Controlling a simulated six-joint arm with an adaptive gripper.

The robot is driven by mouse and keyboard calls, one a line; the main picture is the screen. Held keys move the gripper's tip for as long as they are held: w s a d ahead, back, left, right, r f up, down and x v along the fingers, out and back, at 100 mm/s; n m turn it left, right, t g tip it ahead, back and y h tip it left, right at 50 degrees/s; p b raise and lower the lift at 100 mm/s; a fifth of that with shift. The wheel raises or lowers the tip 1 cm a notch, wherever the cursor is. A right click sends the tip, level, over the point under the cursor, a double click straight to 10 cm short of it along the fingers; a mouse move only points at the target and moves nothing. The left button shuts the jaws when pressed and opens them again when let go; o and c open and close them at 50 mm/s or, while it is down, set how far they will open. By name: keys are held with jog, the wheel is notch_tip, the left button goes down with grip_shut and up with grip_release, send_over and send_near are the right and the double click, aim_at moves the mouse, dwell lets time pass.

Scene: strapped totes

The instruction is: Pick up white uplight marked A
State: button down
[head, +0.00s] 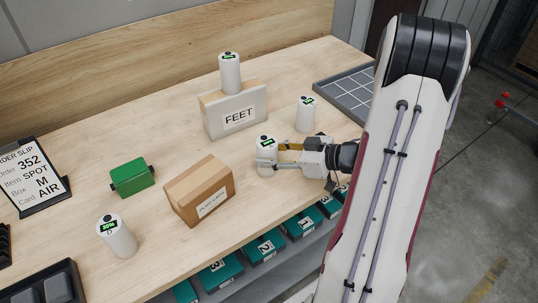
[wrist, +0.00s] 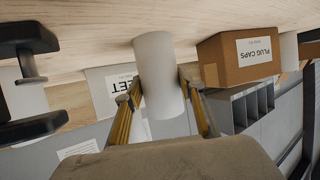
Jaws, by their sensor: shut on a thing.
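Several white cylindrical uplights with dark tops and small green displays show in the head view. One uplight (head: 266,157) is between the fingers of my gripper (head: 277,156), near the front edge of the table. The gripper is shut on its sides, and the uplight is upright. In the wrist view the held uplight (wrist: 160,72) shows as a plain white cylinder between the two fingers (wrist: 160,104). Other uplights are at the front left (head: 118,238), behind the held one (head: 306,114), and at the FEET box (head: 230,73). I cannot read a letter A on any.
The FEET box (head: 236,117) stands behind, and a brown PLUG CAPS carton (head: 199,190) is left of my gripper. A green case (head: 132,177), order slip stand (head: 34,176) and grey gridded tray (head: 352,92) are also on the table (head: 170,110). Teal bins sit below the front edge.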

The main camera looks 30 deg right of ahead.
jog(key=shift+r, duration=0.15)
jog(key=shift+r, duration=4.85)
